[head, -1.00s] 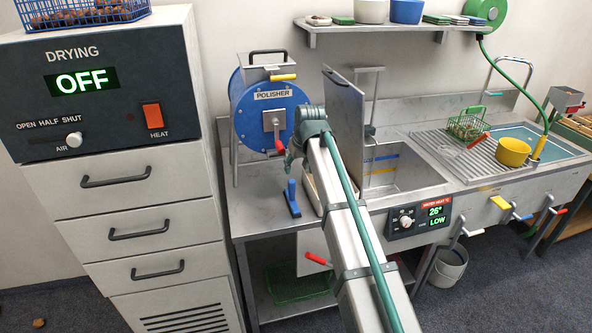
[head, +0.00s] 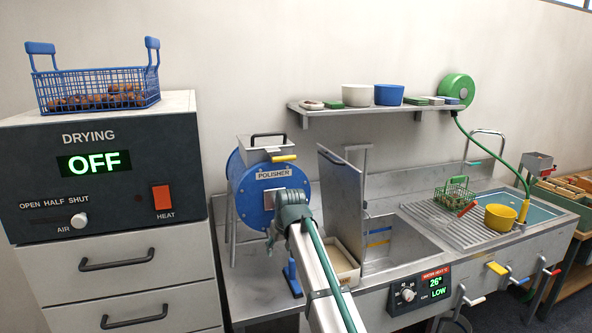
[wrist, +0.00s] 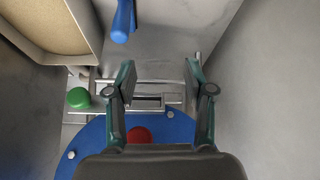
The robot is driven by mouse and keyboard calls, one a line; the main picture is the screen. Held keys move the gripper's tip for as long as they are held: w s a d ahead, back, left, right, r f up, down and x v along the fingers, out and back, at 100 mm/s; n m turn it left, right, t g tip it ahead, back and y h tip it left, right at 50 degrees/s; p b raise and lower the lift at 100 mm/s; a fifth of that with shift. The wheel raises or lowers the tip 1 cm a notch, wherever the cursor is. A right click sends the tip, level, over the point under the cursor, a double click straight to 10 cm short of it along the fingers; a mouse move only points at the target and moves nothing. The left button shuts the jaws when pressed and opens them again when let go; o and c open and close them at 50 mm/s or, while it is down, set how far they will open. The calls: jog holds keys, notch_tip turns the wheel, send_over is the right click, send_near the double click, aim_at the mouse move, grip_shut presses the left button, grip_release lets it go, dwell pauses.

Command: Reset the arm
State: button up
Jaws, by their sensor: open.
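My gripper (wrist: 160,85) is open and empty in the wrist view, its two green-and-grey fingers apart above a steel surface. The blue drum front of the polisher (wrist: 90,140) lies below it in that view, with a red part and a green knob beside it. In the head view my gripper (head: 268,240) is small and partly hidden by my wrist, in front of the polisher (head: 240,190). A blue-handled tool (head: 292,278) stands on the steel bench just below; its blue part also shows at the top of the wrist view (wrist: 123,22).
The drying cabinet (head: 100,180) reads OFF and carries a blue wire basket (head: 98,92) of chestnuts. A steel sink (head: 400,245), green basket (head: 454,192) and yellow pot (head: 500,217) are at right. A shelf (head: 380,108) hangs above. A tan-filled tray (head: 345,262) sits beside my arm.

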jog(key=s+d+f+m+g+h, duration=0.1)
jog(key=s+d+f, duration=0.5)
jog(key=f, duration=0.6)
jog(key=s+d+f+m+g, duration=0.1)
jog(key=s+d+f+g, duration=0.15)
jog(key=s+f, duration=0.85)
jog(key=s+d+f+m+g+h, duration=0.1)
jog(key=s+d+f, duration=0.4)
jog(key=f, duration=0.9)
jog(key=s+d+f+g, duration=0.2)
jog(key=s+f, duration=0.3)
jog(key=s, duration=0.7)
jog(key=s+d+f+m+g, duration=0.1)
jog(key=s+d+f, duration=0.3)
jog(key=s, duration=0.9)
jog(key=s+d+f+m+g, duration=0.1)
jog(key=s+d+f+g, duration=0.2)
jog(key=s+f, duration=0.5)
jog(key=s, duration=0.4)
jog(key=shift+s+d+g, duration=0.15)
jog(key=shift+s+g, duration=0.15)
jog(key=shift+g, duration=0.05)
